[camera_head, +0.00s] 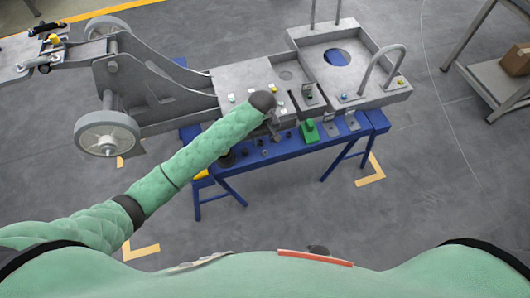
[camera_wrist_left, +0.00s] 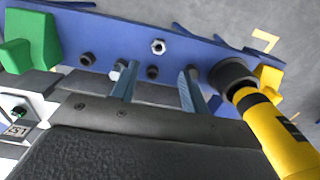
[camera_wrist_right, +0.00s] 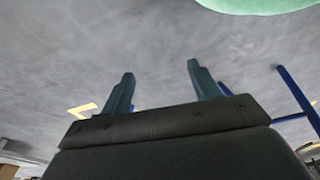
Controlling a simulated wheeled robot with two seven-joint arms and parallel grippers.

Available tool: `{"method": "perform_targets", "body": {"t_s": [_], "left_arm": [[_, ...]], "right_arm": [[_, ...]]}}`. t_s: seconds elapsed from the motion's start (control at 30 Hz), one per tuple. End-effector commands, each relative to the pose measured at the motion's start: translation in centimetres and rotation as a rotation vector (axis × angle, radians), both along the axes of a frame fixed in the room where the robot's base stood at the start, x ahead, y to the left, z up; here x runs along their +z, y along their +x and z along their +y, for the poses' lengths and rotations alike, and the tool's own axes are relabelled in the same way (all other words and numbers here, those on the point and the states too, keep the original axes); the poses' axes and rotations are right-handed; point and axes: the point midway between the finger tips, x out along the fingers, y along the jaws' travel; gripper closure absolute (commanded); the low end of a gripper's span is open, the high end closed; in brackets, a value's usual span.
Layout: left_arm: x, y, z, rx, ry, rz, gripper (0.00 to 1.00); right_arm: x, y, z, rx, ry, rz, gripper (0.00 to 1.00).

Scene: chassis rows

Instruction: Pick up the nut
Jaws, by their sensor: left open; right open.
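A small silver hex nut (camera_wrist_left: 158,46) with a round hole lies on the blue bench in the left wrist view. My left gripper (camera_wrist_left: 156,68) is open and points at the bench. The nut shows beyond its fingertips, between the lines of the two fingers, and nothing is held. In the head view my left gripper (camera_head: 273,122) is over the bench by the grey chassis, and the nut is too small to tell there. My right gripper (camera_wrist_right: 160,70) is open and empty, facing bare floor. The right gripper is not visible in the head view.
Several dark round pieces (camera_wrist_left: 87,58) stand on the blue bench (camera_wrist_left: 105,30) near the nut. A yellow-and-black tool (camera_wrist_left: 268,125) with a dark cup is close to the right finger. A green block (camera_head: 309,131) is on the bench. The grey chassis (camera_head: 235,82) lies behind it.

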Motion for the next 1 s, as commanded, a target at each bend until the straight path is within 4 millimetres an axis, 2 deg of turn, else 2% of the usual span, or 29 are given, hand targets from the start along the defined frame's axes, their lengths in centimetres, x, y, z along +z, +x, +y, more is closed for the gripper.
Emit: {"method": "perform_targets", "body": {"t_s": [0.27, 0.7, 1.0], "left_arm": [[-2.0, -0.2, -0.1, -0.002, 0.001, 0.000, 0.55], [-6.2, -0.7, -0.7, -0.003, 0.001, 0.000, 0.55], [-6.9, -0.7, -0.8, -0.003, -0.001, -0.001, 0.55]], "right_arm": [[-1.2, -0.6, -0.6, 0.004, -0.005, -0.008, 0.38], [-4.8, -2.8, -2.4, 0.014, -0.018, -0.034, 0.38], [-5.3, -3.0, -2.6, 0.016, -0.019, -0.039, 0.38]]}}
